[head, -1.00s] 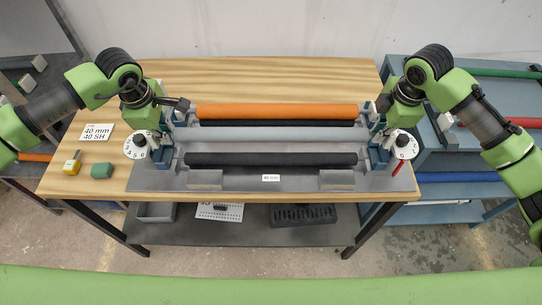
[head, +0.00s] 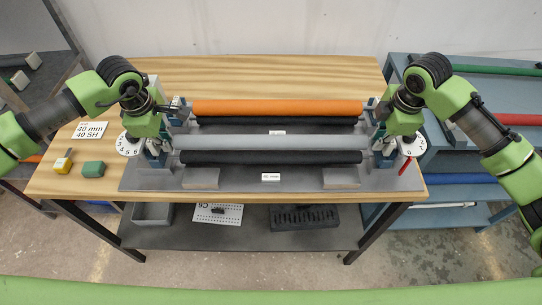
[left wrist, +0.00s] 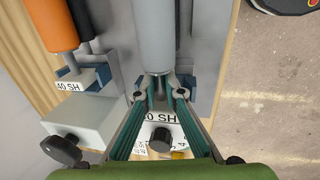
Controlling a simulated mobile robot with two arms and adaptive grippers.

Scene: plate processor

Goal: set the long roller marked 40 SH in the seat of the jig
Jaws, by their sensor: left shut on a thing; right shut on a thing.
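A long grey roller (head: 270,142) lies level across the jig (head: 235,182), held at both ends. My left gripper (head: 164,146) is shut on its left end; in the left wrist view the fingers (left wrist: 158,94) close around the thin shaft beyond the grey body (left wrist: 153,38). My right gripper (head: 378,146) is shut on its right end. A white plate (left wrist: 158,117) reading "40 SH" shows between my left fingers; I cannot tell whether it belongs to the roller or jig. The seat is mostly hidden by grippers and roller; contact with it cannot be told.
An orange roller (head: 275,107) lies behind, above a black roller (head: 280,121). Another black roller (head: 270,157) lies just in front of the grey one.

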